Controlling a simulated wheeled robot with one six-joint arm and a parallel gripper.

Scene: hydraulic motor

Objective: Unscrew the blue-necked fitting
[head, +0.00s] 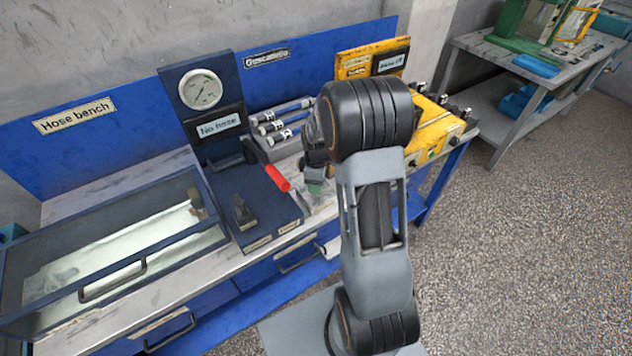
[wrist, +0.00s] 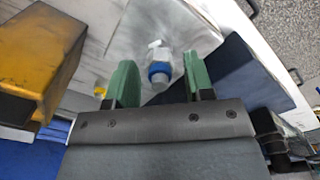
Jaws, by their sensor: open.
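The blue-necked fitting (wrist: 160,71) shows in the wrist view as a small pale piece with a blue ring. It lies between the two green fingers of my gripper (wrist: 158,80), with a gap on each side. The fingers are open and I see no contact. The wrist view does not show clearly how far the fitting lies beyond the fingertips. In the head view my gripper (head: 316,186) is over the bench, right of the red handle, partly hidden by my arm. I cannot make out the fitting there.
A dark blue gauge stand (head: 228,110) with a red-handled lever (head: 269,168) is left of my gripper. A glass-lidded case (head: 120,245) lies at the bench's left. A grey rack of cylinders (head: 280,125) is behind. A yellow unit (head: 435,125) stands to the right.

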